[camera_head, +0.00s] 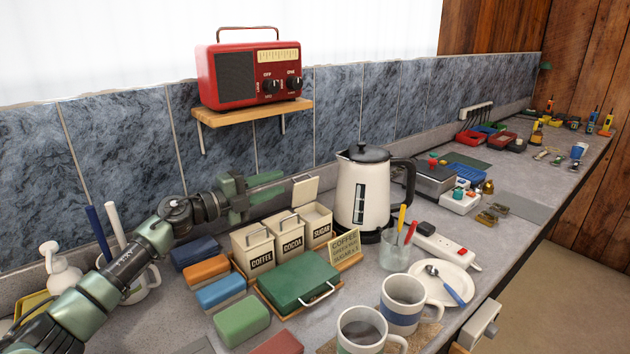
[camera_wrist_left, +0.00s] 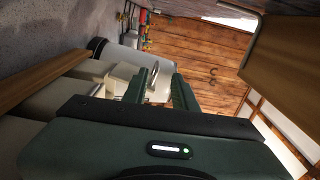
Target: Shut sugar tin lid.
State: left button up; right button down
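The cream sugar tin (camera_head: 317,231) stands at the right end of a row of three tins, labelled SUGAR. Its lid (camera_head: 305,190) is raised, standing up at the tin's back edge. My left gripper (camera_head: 286,182) reaches in from the left above the tins, with its fingertips just left of the raised lid. In the left wrist view the two green fingers (camera_wrist_left: 161,78) are apart. A small metal loop, perhaps the lid's handle, shows between them; whether they touch it I cannot tell. My right gripper is not in view.
The coffee tin (camera_head: 252,252) and cocoa tin (camera_head: 286,241) are shut beside it. A kettle (camera_head: 360,196) stands close on the right. A shelf (camera_head: 252,113) with a red radio (camera_head: 249,75) hangs above. A green box (camera_head: 299,280) and a sign (camera_head: 345,245) stand in front.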

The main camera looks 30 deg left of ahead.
aim_at(299, 177)
pick_arm(q)
jog(key=p+x, duration=0.2)
jog(key=x, duration=0.5)
jog(key=shift+f, duration=0.15)
jog(key=shift+w+d+f, duration=0.1)
jog(key=shift+w+d, duration=0.1)
jog(key=shift+w, duration=0.25)
grip_shut()
jog(key=shift+s+d+f, duration=0.1)
jog(key=shift+f, duration=0.1)
dwell(0.8)
